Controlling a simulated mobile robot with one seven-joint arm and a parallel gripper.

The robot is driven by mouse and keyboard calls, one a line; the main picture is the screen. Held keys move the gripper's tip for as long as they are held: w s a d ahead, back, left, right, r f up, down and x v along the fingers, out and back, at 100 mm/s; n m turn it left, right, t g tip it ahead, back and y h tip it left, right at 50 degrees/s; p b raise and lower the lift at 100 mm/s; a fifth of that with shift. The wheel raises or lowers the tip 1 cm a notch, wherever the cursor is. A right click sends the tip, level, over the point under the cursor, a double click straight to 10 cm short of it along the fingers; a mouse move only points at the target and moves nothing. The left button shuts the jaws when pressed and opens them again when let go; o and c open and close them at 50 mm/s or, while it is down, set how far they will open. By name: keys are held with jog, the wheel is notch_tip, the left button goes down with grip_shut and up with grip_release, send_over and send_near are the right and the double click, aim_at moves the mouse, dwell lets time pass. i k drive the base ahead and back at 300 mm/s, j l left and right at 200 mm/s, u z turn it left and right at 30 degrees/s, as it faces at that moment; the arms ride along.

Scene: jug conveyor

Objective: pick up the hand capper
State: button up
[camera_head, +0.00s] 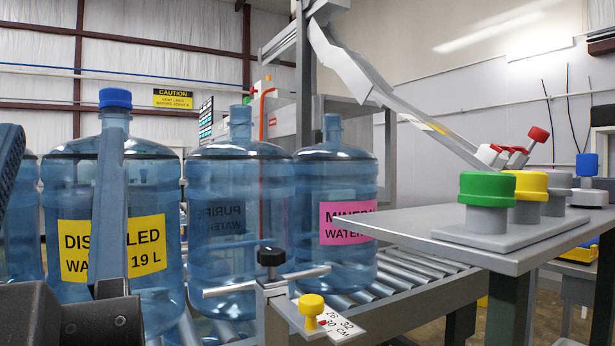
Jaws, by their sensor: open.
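I cannot tell for sure which thing is the hand capper. A grey tool with a blue top (587,167) stands on the right table's far part, at the right edge of the picture, and may be it. My gripper (60,145) is at the lower left, with its two dark fingers apart and pointing up. It is empty, and one finger crosses in front of a blue jug (150,215) with a blue cap and a yellow label. The gripper is far from the blue-topped tool.
A bracket with a yellow knob (311,304) stands in front.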

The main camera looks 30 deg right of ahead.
aim_at(587, 164)
jog(key=z, duration=1.35)
jog(key=l, duration=0.1)
